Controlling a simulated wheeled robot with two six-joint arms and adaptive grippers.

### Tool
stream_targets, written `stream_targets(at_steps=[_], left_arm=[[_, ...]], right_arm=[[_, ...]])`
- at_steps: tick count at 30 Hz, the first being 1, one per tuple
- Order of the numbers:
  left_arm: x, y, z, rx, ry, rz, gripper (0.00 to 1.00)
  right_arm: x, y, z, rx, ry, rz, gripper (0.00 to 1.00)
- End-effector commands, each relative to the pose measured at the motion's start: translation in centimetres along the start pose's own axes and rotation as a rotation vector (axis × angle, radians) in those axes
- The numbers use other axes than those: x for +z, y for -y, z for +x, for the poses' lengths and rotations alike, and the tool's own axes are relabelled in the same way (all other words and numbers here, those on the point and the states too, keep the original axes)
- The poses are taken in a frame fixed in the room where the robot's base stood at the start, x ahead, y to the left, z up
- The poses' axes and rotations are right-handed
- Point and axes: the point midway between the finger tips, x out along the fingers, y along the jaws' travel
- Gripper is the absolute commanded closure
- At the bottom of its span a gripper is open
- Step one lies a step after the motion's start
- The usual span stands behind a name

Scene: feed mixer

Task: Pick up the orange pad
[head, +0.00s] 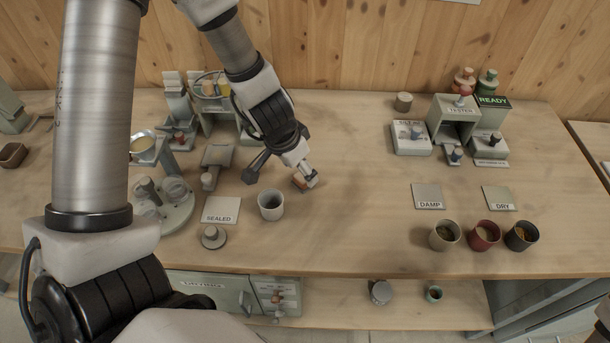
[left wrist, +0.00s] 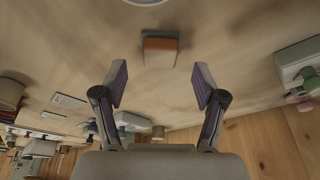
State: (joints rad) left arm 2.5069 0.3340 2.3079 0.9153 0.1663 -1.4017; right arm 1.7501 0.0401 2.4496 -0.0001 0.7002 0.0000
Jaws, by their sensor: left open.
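The orange pad (left wrist: 160,46) lies on the table in the left wrist view, a small block with an orange face and a pale side. It lies ahead of the gap between the fingers of my left gripper (left wrist: 160,84), which is open and empty. In the head view the left gripper (head: 283,172) reaches down over the middle of the table, and a bit of the pad (head: 298,182) shows beside its right finger, partly hidden.
A grey cup (head: 271,205) stands close to the left gripper, near the SEALED plate (head: 221,210). A tester unit (head: 455,118) and several cups, including a red one (head: 483,235), are at the right. The table centre right of the gripper is clear.

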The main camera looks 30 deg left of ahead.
Motion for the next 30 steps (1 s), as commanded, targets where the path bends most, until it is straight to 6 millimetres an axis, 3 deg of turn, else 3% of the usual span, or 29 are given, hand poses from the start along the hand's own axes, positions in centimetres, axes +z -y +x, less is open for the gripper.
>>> stream_targets(at_steps=[1, 4, 12, 13, 17, 18, 20, 21, 30], left_arm=[[0.2, 0.0, 1.8, -0.001, 0.000, 0.001, 0.29], [0.1, 0.1, 3.6, -0.001, 0.000, 0.000, 0.29], [-0.1, 0.1, 3.8, 0.000, 0.000, 0.000, 0.29], [-0.1, 0.1, 3.8, 0.000, 0.000, 0.000, 0.36], [-0.1, 0.1, 3.8, 0.000, 0.000, 0.000, 0.82], [-0.1, 0.1, 3.8, 0.000, 0.000, 0.000, 0.88], [-0.1, 0.1, 3.8, 0.000, 0.000, 0.000, 0.89], [-0.1, 0.1, 3.8, 0.000, 0.000, 0.000, 0.93], [-0.3, 0.1, 3.0, 0.000, 0.000, 0.000, 0.94]], right_arm=[[0.0, 0.0, 1.7, 0.000, 0.000, 0.000, 0.60], [0.0, 0.0, 3.3, 0.000, 0.001, 0.000, 0.60], [0.0, 0.0, 3.3, 0.000, 0.000, 0.000, 0.60], [0.0, 0.0, 3.3, 0.000, 0.000, 0.000, 0.60], [0.0, 0.0, 3.3, 0.000, 0.000, 0.000, 0.60], [0.0, 0.0, 3.3, 0.000, 0.001, 0.000, 0.60], [0.0, 0.0, 3.3, 0.000, 0.001, 0.000, 0.60], [0.0, 0.0, 3.3, 0.000, 0.001, 0.000, 0.60], [0.0, 0.0, 2.5, 0.000, 0.001, 0.000, 0.60]])
